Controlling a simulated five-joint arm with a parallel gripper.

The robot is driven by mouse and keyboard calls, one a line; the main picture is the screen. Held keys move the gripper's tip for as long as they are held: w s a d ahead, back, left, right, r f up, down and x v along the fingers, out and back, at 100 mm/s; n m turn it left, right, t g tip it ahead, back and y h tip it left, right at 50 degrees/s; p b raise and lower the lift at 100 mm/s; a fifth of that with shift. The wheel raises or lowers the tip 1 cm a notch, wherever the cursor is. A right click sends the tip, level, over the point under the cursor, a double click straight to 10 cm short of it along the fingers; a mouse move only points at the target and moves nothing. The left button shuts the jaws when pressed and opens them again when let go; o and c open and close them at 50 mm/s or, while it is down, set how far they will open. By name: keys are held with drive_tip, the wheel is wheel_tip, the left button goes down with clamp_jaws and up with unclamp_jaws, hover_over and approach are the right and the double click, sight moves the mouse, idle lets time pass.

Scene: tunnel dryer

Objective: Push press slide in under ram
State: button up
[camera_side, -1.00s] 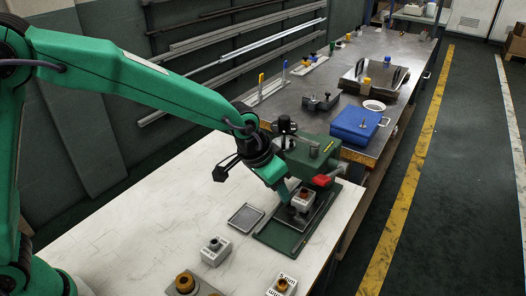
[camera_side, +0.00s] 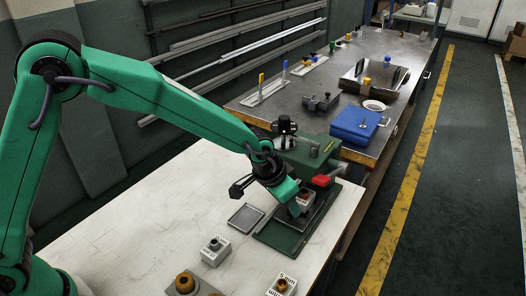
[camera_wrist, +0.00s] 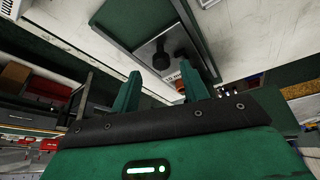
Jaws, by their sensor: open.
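The press (camera_side: 306,153) is a green body with a red part at its front, standing on a green base with a track. The press slide (camera_side: 318,208) is a grey plate on that track, in front of the press body. A small light block with a brown top (camera_side: 307,194) sits on it, partly hidden by my gripper. My gripper (camera_side: 296,207) is low over the slide, close beside the block; whether it touches is unclear. In the wrist view, my gripper (camera_wrist: 160,84) has its two green fingers apart, with grey plate and dark knobs beyond them.
A small grey tray (camera_side: 246,217) lies left of the press. Light blocks with knobs (camera_side: 216,251) stand nearer on the white table. A blue box (camera_side: 358,126) and a black clamp-like part (camera_side: 322,102) stand on the dark bench behind. The white table's left part is clear.

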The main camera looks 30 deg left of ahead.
drive_tip(key=shift+x, duration=1.5)
clamp_jaws()
